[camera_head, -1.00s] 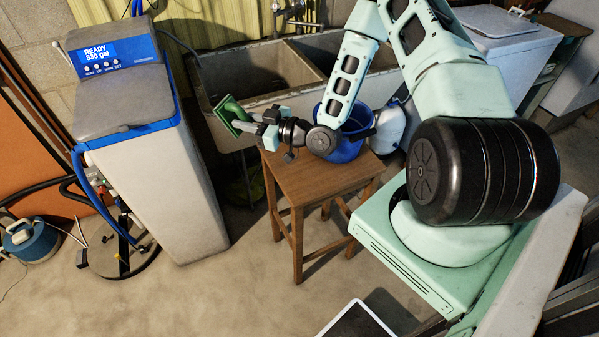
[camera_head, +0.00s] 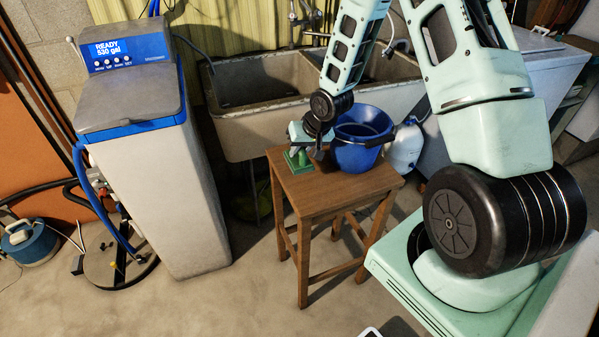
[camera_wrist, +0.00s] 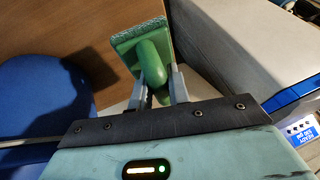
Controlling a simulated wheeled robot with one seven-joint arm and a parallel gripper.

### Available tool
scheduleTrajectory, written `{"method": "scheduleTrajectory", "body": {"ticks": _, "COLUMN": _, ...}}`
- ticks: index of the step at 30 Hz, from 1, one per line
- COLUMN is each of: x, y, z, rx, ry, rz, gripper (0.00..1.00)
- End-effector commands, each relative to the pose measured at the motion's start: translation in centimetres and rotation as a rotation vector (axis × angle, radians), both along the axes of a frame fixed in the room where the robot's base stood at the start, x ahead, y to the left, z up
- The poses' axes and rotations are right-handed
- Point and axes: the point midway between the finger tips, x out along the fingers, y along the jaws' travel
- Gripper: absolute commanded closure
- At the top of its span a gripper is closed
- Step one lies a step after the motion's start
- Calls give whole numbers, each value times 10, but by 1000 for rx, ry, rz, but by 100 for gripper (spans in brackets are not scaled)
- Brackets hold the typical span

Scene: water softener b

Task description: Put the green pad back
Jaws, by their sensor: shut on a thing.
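The green pad (camera_head: 298,161) is at the back left part of the wooden stool's top (camera_head: 312,192). My gripper (camera_head: 301,148) points down over it. In the wrist view the pad (camera_wrist: 143,46) shows a flat base with a textured edge and a rounded green handle (camera_wrist: 153,66). My gripper (camera_wrist: 160,88) is shut on that handle, one finger on each side. The pad is at or very near the stool top; I cannot tell whether it touches.
A blue bucket (camera_head: 357,152) stands on the stool just right of my gripper. The grey and blue water softener (camera_head: 150,150) stands to the left. The concrete sink (camera_head: 262,90) is behind. Free wood shows on the front of the stool top.

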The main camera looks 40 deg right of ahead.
Motion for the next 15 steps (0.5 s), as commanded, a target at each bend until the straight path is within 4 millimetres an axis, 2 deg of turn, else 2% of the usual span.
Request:
{"method": "scheduleTrajectory", "body": {"ticks": 1, "x": 0, "y": 1, "z": -9, "rx": 0, "ry": 3, "rz": 3, "gripper": 100}}
{"method": "scheduleTrajectory", "body": {"ticks": 15, "x": 0, "y": 0, "z": -61, "rx": -1, "ry": 0, "rz": 3, "gripper": 100}}
